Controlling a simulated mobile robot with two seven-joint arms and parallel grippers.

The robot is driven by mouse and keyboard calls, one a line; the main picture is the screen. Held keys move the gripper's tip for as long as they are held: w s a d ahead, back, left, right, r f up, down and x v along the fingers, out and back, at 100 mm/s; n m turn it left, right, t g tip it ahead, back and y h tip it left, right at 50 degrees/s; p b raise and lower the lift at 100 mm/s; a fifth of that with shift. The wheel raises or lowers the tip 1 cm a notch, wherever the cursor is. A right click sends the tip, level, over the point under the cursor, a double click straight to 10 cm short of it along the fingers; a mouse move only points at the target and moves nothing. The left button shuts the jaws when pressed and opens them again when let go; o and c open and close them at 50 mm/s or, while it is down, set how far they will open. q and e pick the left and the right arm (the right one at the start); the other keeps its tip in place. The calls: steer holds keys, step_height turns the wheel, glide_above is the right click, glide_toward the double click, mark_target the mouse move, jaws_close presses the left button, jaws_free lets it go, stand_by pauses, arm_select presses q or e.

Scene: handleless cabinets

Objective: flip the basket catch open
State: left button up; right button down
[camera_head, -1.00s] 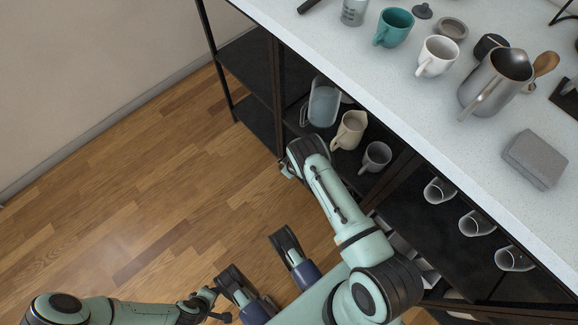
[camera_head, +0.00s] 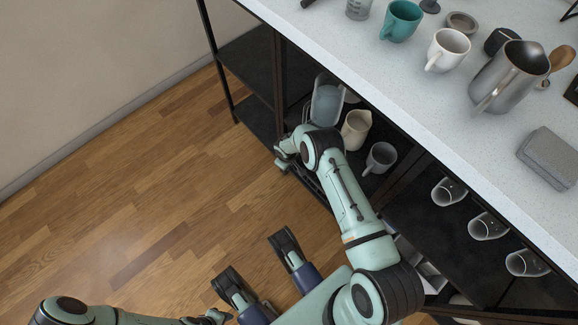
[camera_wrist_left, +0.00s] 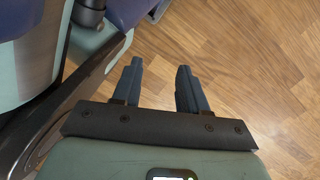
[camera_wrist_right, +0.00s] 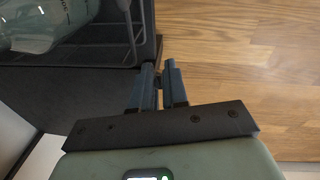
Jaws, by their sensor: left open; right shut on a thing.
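In the right wrist view, a dark wire basket (camera_wrist_right: 134,32) stands at the upper left with clear glassware inside. My right gripper (camera_wrist_right: 160,70) is at the basket's right edge, its fingers closed on a small dark piece (camera_wrist_right: 159,84), apparently the basket catch. The fingers hide most of this piece, so I cannot tell how far it is turned. In the head view my right arm reaches the cabinet's front, and its wrist covers the catch. My left gripper (camera_wrist_left: 160,80) is open and empty over the wooden floor, far from the basket.
Above the basket is a pale countertop (camera_head: 420,105) with mugs, a metal pitcher (camera_head: 508,78) and a grey block (camera_head: 548,157). A cream jug (camera_head: 356,130) and a grey mug (camera_head: 380,157) stand on the shelf beside my right forearm. The floor at left is clear.

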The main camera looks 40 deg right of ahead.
steer(key=shift+w+r, duration=0.1)
steer(key=shift+w, duration=0.05)
steer(key=c, duration=1.4)
jaws_free()
arm_select(q)
steer(key=shift+w, duration=0.1)
arm_select(e)
steer(key=shift+r, duration=0.1)
arm_select(q)
steer(key=w+d+r+t+p, duration=0.1)
steer(key=w+r+t+p, duration=0.1)
steer(key=w+r+p, duration=0.2)
steer(key=w, duration=0.3)
steer(key=shift+w+r+m+t, duration=0.3)
steer(key=shift+w+r+t, duration=0.1)
arm_select(e)
steer(key=r, duration=0.4)
steer(key=a+r, duration=0.1)
steer(key=r, duration=0.6)
steer(key=shift+s+a+r, duration=0.15)
steer(key=shift+s+r, duration=0.15)
steer(key=shift+r, duration=0.05)
